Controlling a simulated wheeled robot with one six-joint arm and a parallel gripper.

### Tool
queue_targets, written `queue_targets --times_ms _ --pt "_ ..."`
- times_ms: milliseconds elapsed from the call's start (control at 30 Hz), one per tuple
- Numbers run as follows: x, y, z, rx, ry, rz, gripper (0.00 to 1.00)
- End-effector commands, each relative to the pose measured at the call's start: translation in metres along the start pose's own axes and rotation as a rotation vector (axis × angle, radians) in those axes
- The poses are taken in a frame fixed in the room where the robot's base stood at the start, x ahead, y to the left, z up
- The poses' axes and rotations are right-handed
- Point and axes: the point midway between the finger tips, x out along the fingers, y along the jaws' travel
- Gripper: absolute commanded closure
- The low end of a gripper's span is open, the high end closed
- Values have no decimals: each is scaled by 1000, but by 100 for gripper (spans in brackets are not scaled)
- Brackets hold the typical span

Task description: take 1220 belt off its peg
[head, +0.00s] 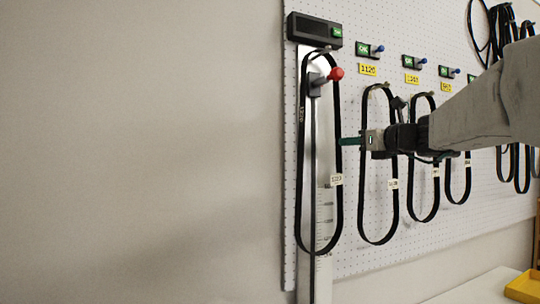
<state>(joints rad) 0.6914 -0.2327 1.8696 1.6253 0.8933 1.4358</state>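Several more belts hang to the right: one under the yellow 1120 label (367,70), others under labels too small to read surely, including the second label (412,79). My gripper (346,141) points left from the right side, its green fingertips at the right strand of the left belt. Whether they touch it, and their opening, I cannot tell. My arm hides parts of the pegboard.
The white pegboard (350,235) holds a dark display box (314,28) at top left and small green-lit tags with blue pegs. More black belts (500,30) hang at far right. A yellow tray (524,287) sits at lower right. The wall at left is bare.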

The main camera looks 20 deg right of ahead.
Motion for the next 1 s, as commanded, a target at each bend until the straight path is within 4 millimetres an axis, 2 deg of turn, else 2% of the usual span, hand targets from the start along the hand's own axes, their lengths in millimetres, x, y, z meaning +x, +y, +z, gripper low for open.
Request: queue_targets --times_ms 300,433,633,733,1000 --pt "45 -4 9 -1 1 4 70" --pt "52 -3 10 -3 0 3 70" --pt "52 -3 10 -3 0 2 70" --pt "52 -3 10 -3 0 2 98" --pt "52 -3 10 -3 0 2 100"
